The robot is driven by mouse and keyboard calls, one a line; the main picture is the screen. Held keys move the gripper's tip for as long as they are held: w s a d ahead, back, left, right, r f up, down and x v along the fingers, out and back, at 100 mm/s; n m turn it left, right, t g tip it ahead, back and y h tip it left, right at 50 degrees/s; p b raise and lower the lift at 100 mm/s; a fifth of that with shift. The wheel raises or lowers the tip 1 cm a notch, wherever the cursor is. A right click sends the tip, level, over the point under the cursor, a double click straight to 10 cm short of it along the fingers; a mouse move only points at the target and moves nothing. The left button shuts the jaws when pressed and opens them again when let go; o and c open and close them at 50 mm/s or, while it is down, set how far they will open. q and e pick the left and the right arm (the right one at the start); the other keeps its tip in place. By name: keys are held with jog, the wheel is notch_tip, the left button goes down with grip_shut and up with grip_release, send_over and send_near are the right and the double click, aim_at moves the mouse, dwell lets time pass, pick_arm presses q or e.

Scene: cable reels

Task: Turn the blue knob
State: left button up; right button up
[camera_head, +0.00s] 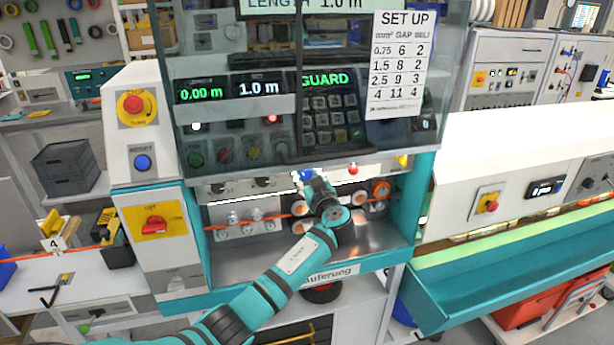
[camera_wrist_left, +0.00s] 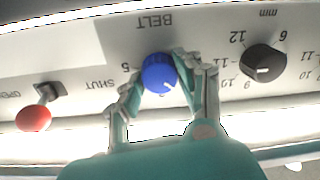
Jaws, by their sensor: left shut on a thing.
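The blue knob (camera_wrist_left: 158,72) sits on a pale panel beside the label BELT, which appears upside down in the left wrist view. Its white mark points to the lower right there. My left gripper (camera_wrist_left: 160,88) has one finger on each side of the knob and is shut on it. In the head view, my left arm reaches up to the panel under the clear guard, and a little of the blue knob (camera_head: 304,174) shows past the left gripper (camera_head: 312,180). My right gripper is not in view.
A black knob (camera_wrist_left: 263,63) marked mm is close on the right in the left wrist view. A red-tipped lever (camera_wrist_left: 33,117) marked OPEN and SHUT is on the left. The clear guard (camera_head: 270,130) hangs just above my gripper. Rollers with orange cable (camera_head: 260,222) lie below.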

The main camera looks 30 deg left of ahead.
pick_arm(q)
jog(key=shift+f+m+b, duration=0.2)
jog(key=shift+m+b, duration=0.2)
jog(key=shift+b, duration=0.3)
jog(key=m+b, duration=0.2)
jog(key=b, duration=0.1)
jog(key=shift+m, duration=0.4)
jog(key=shift+m+b, duration=0.65)
jog(key=shift+m, duration=0.35)
jog(key=m, duration=0.2)
jog(key=shift+w+r+m+b, duration=0.1)
jog(key=shift+m+b, duration=0.2)
jog(key=shift+m, duration=0.1)
jog(key=m, duration=0.2)
jog(key=shift+m+t, duration=0.3)
jog(key=m, duration=0.3)
jog(key=shift+d+p, duration=0.1)
jog(key=shift+p, duration=0.2)
jog(key=m+p, duration=0.1)
jog(key=m, duration=0.1)
jog(key=shift+m, duration=0.3)
jog(key=shift+m+p, duration=0.75)
jog(key=shift+m, duration=1.25)
